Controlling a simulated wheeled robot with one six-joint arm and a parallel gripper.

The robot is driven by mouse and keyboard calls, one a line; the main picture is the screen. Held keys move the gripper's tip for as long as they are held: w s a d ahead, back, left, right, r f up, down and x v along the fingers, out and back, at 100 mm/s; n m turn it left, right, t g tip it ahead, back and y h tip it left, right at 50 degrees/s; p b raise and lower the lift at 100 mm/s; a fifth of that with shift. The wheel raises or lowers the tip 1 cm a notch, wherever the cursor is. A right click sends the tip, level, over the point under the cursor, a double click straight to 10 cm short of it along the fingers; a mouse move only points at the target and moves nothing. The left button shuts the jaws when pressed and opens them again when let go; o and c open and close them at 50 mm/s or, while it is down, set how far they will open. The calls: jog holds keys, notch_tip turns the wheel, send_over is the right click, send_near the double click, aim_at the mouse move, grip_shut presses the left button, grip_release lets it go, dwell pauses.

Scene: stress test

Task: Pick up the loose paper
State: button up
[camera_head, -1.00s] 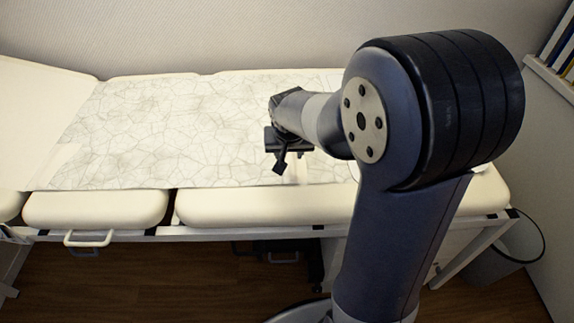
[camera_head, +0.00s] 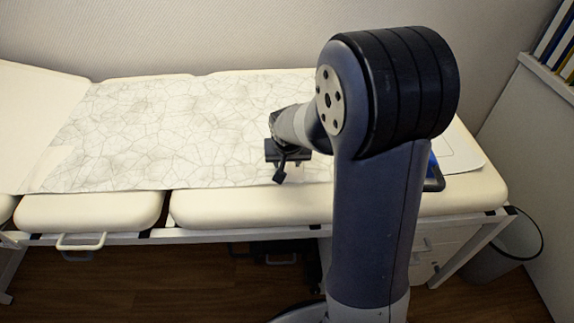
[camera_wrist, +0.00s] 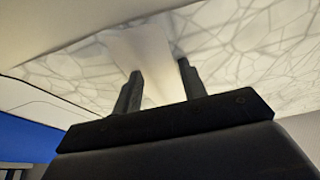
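The loose paper (camera_head: 150,135) is a long pale sheet with a grey crackle pattern. It lies over the top of a cream padded couch (camera_head: 250,208). In the wrist view the paper (camera_wrist: 240,50) spreads behind my fingers, with a plain pale strip (camera_wrist: 150,50) running between them. My gripper (camera_wrist: 160,70) is open, its two dark fingers apart with nothing visibly held. In the head view my gripper (camera_head: 284,170) is over the right part of the paper, near the couch's front edge. My arm hides part of the paper's right end. I cannot tell whether the fingers touch it.
A blue item with a dark edge (camera_head: 434,172) shows right of my arm, beside a white sheet-like surface (camera_head: 458,150). A waste bin (camera_head: 505,246) stands at the couch's right end. Binders (camera_head: 556,45) stand at the upper right. The wall runs behind.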

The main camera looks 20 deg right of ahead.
jog(key=shift+f, duration=0.15)
grip_shut()
dwell(0.5)
notch_tip(320, 180, up, 11)
jog(key=p, duration=0.3)
notch_tip(320, 180, up, 5)
jog(key=p, duration=0.4)
send_over(287, 164)
jog(key=shift+s, duration=0.1)
